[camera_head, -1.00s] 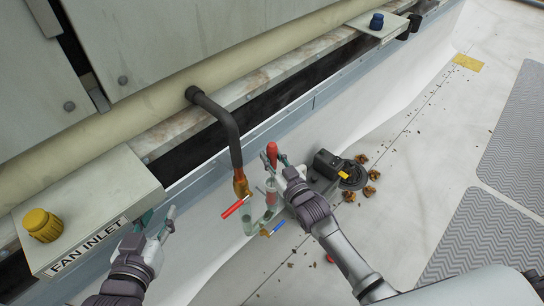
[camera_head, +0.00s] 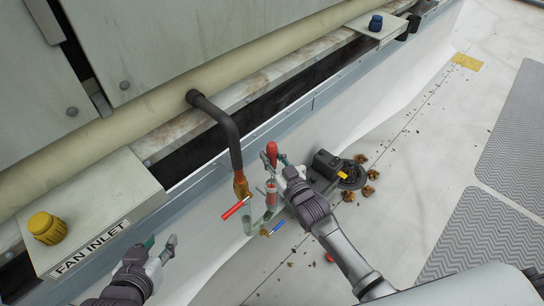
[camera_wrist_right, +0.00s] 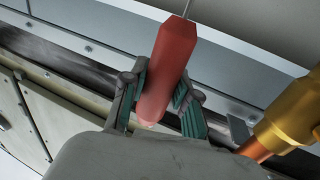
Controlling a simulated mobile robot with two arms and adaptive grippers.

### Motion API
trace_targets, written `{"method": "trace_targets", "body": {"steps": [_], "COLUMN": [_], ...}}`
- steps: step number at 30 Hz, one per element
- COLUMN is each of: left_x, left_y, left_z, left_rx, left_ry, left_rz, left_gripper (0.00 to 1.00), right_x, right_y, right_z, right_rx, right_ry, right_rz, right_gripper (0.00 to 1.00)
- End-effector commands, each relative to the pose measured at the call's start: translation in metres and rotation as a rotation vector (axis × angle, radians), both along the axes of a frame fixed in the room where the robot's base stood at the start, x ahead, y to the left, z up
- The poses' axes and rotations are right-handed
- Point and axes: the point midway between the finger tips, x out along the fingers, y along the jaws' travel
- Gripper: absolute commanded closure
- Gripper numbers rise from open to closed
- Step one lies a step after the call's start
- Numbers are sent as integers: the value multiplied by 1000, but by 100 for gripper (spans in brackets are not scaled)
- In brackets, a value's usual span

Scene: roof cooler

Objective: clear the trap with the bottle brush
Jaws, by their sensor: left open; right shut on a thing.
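My right gripper (camera_head: 276,165) is shut on the red handle (camera_head: 271,150) of the bottle brush, above the trap. In the right wrist view the red handle (camera_wrist_right: 166,75) sits between the two green-padded fingers (camera_wrist_right: 158,100), with a thin wire at its far end. The pale green, see-through trap (camera_head: 249,225) hangs below the brass fitting (camera_head: 241,186) of the dark drain pipe (camera_head: 228,130). A reddish part shows in its right-hand leg; I cannot tell how far the brush is inside. My left gripper (camera_head: 160,252) is open and empty, left of the trap.
A red lever (camera_head: 235,209) and a blue lever (camera_head: 277,228) stick out at the trap. A black pump-like unit (camera_head: 328,165) and brown leaf clumps (camera_head: 368,190) lie to the right. The fan inlet ledge (camera_head: 110,205) is near my left gripper.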

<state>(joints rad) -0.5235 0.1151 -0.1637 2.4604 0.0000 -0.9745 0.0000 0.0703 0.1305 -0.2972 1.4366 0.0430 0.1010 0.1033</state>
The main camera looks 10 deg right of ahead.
Motion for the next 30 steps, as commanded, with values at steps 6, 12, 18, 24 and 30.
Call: {"method": "trace_targets", "body": {"steps": [6, 12, 18, 24, 30], "left_x": [-10, -19, -29, -40, -50], "left_y": [4, 8, 11, 15, 19], "left_z": [-8, -15, -22, -28, -32], "left_rx": [15, 29, 43, 56, 69], "left_ry": [68, 131, 192, 254, 311], "left_rz": [5, 10, 14, 18, 23], "left_gripper": [60, 60, 60, 60, 60], "right_x": [1, 1, 1, 1, 1], "right_y": [-1, -1, -1, -1, -1], "right_z": [6, 9, 11, 14, 18], "right_rx": [-2, -2, -3, -3, -3], "right_ry": [-6, -6, -7, -6, -6], "right_rz": [-1, -1, -1, -1, -1], "right_gripper": [100, 100, 100, 100, 100]}}
